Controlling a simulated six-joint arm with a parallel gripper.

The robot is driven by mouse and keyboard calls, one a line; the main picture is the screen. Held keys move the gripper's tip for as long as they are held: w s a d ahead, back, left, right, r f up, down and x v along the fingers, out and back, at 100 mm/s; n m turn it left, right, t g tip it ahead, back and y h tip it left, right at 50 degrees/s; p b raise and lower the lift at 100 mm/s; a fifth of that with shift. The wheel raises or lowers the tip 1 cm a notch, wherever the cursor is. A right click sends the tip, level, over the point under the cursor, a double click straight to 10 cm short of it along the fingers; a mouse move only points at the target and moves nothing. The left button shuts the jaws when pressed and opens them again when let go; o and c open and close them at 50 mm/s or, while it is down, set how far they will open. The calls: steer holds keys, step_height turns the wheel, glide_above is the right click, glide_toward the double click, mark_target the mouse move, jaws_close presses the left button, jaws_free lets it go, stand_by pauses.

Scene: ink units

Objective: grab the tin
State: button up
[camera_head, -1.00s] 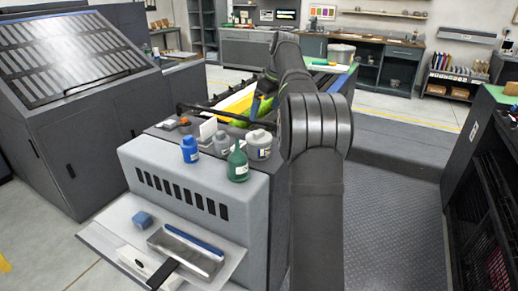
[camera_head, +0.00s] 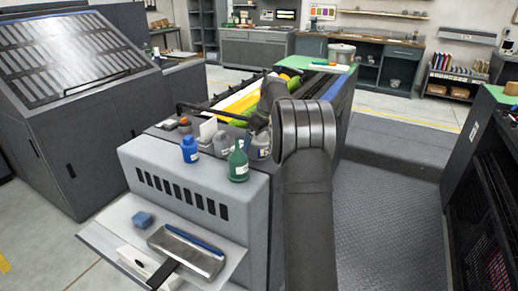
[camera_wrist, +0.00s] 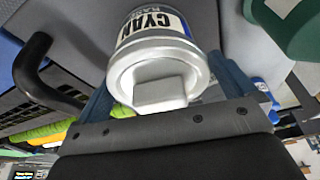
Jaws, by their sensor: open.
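The tin (camera_head: 260,149) is a pale grey, round container on top of the grey machine, right of the green bottle (camera_head: 238,162); my arm partly hides it in the head view. In the wrist view the tin (camera_wrist: 160,66) fills the upper middle, with a label reading CYAN and a grey block-shaped part facing the camera. My gripper (camera_wrist: 165,82) is open, with one blue-grey finger on each side of the tin. Whether the fingers touch it cannot be told. In the head view the fingers are mostly hidden behind my arm.
A blue bottle (camera_head: 190,150) and a grey bottle (camera_head: 221,146) stand left of the green bottle. A dark bar (camera_head: 215,113) runs just behind them.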

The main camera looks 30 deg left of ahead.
steer(key=shift+r, duration=0.1)
steer(key=c, duration=1.3)
